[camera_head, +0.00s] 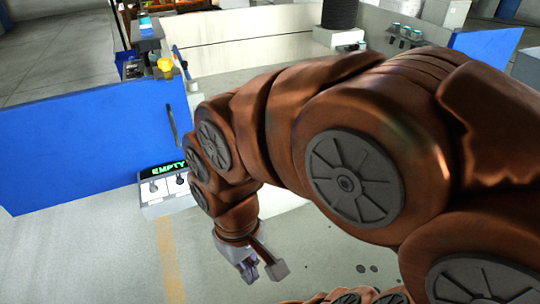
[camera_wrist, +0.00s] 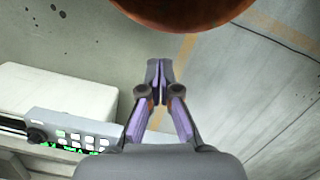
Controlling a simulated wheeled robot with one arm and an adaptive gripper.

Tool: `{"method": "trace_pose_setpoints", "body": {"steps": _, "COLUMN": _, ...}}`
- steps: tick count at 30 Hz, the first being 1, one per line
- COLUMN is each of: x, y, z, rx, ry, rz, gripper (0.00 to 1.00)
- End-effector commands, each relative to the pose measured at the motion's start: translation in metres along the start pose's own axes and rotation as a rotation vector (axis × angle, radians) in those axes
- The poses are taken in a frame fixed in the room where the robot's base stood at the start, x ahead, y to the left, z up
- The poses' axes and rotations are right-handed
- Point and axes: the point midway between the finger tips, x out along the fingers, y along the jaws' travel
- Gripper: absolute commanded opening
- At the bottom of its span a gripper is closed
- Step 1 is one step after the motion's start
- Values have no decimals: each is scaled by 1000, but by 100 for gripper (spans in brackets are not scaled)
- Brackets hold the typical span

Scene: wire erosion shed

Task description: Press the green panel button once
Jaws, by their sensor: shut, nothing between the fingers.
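A small grey control panel (camera_head: 165,203) stands in the head view at the right end of a blue wall, with a lit green display reading "EMPTY" (camera_head: 168,169) and dark knobs on pale plates below it. No green button can be made out there. My gripper (camera_head: 250,270) is shut and empty, pointing down over the floor, right of and below this panel in the picture. In the wrist view, my gripper (camera_wrist: 160,68) has its fingertips together. A grey panel (camera_wrist: 85,126) with a dark knob, pale squares and green lit marks shows at lower left, apart from the fingers.
A blue wall (camera_head: 85,150) spans the left. A pale machine enclosure (camera_head: 245,55) lies behind my arm, which hides much of the middle and right. A yellow cap (camera_head: 165,64) sits near the enclosure's left corner. Open floor (camera_head: 110,260) with a faded yellow stripe lies in front.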

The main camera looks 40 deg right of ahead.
Motion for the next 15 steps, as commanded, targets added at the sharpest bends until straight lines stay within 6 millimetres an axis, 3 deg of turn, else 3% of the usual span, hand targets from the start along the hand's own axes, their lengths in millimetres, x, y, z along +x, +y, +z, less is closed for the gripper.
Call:
{"method": "trace_pose_setpoints", "body": {"steps": 4, "x": 4, "y": -3, "z": -42, "rx": 32, "ry": 59, "rz": -51, "gripper": 0}}
{"method": "trace_pose_setpoints", "body": {"steps": 8, "x": 4, "y": 0, "z": -100, "rx": 86, "ry": 143, "rz": -119, "gripper": 0}}
{"method": "trace_pose_setpoints", "body": {"steps": 15, "x": 0, "y": 36, "z": -211, "rx": 219, "ry": 327, "rz": -234, "gripper": 0}}
